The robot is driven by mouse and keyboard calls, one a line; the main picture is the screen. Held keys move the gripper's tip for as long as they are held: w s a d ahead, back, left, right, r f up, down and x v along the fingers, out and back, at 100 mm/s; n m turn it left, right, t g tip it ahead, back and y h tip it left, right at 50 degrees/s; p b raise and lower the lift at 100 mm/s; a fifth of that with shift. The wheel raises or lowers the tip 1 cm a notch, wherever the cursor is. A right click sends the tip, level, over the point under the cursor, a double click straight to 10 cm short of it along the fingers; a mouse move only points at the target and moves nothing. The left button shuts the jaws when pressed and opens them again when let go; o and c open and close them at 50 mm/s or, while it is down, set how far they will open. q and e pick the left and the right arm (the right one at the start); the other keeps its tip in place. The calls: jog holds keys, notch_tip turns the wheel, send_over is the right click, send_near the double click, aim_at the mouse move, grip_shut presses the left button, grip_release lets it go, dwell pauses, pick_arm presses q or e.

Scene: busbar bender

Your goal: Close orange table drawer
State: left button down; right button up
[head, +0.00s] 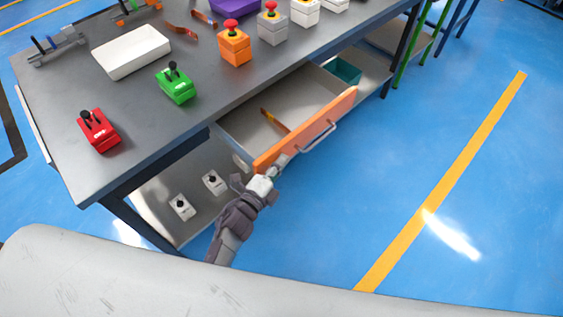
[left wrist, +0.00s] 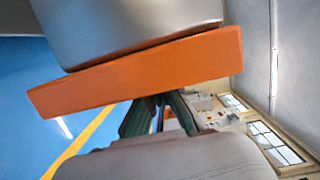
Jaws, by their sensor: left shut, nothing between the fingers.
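The orange-fronted drawer (head: 336,117) stands pulled out from under the grey table (head: 65,125), with its interior visible and a small orange-brown item (head: 274,121) lying inside. A metal bar handle (head: 319,138) is on its front. My left gripper (head: 277,168) is shut and empty at the near-left end of the orange front. I cannot tell whether it touches the front. In the left wrist view, the orange front (left wrist: 140,75) crosses above the gripper's fingers (left wrist: 160,101). My right gripper is not in view.
On the tabletop are a red control box (head: 99,131), a green one (head: 176,84), an orange one (head: 235,45) and a white tray (head: 131,50). Two small white boxes sit on the lower shelf (head: 160,203). Blue floor (head: 330,220) in front of the drawer is clear.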

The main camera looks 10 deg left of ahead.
aim_at(243, 135)
pick_arm(q)
jog(key=w+a+b, duration=0.1)
jog(key=w+a, duration=0.2)
jog(key=a, duration=0.1)
jog(key=w+a+b, duration=0.1)
jog(key=w+a, duration=0.2)
jog(key=a, duration=0.2)
jog(key=w+a+b, duration=0.1)
jog(key=w+a, duration=0.2)
jog(key=a, duration=0.1)
jog(key=shift+w+a+f, duration=0.1)
jog(key=shift+w+a, duration=0.1)
jog(key=shift+w, duration=0.2)
jog(key=shift+w+a+b, duration=0.35)
jog(key=shift+w+a, duration=0.05)
jog(key=shift+a, duration=0.15)
